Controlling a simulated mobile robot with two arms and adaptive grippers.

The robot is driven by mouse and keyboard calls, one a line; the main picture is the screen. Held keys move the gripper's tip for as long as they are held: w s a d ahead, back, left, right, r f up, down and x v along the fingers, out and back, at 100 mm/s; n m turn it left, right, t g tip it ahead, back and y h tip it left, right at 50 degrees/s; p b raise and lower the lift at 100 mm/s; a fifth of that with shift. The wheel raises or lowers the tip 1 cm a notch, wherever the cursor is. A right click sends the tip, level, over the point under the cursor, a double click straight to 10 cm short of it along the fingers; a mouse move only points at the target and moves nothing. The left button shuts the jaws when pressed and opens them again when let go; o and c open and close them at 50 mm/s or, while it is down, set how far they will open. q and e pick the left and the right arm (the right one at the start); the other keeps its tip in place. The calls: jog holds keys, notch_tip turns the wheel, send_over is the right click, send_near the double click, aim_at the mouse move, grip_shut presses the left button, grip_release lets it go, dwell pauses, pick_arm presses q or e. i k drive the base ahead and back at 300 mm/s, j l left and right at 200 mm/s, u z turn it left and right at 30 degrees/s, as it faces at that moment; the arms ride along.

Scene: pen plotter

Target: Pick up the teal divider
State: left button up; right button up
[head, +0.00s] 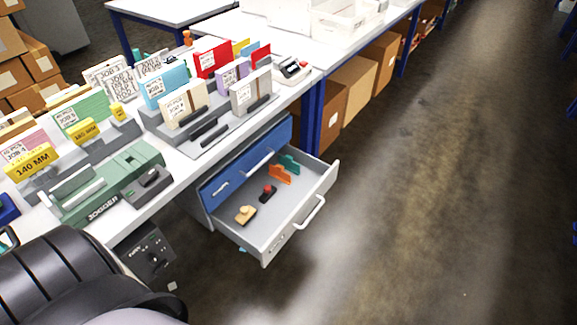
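The teal divider (290,164) is in the open grey drawer (311,193), near the drawer's back right corner. An orange divider (281,175) stands just in front of it and hides part of its lower left side. The teal divider seems upright. Neither of my grippers shows in the head view, and nothing touches the divider.
A red-topped black stamp (267,193) and a tan block-like item (245,215) lie in the same drawer. The drawer handle (311,212) faces the aisle. Above, the white bench carries card racks and a green jogger (110,185). The floor (420,200) at right is clear.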

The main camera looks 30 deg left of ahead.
aim_at(287, 161)
jog(key=i+u, duration=0.1)
jog(key=u, duration=0.35)
jog(key=i+l+u, duration=0.1)
jog(key=u, duration=0.4)
jog(key=l+u, duration=0.1)
jog(key=u, duration=0.35)
jog(key=i+l, duration=0.05)
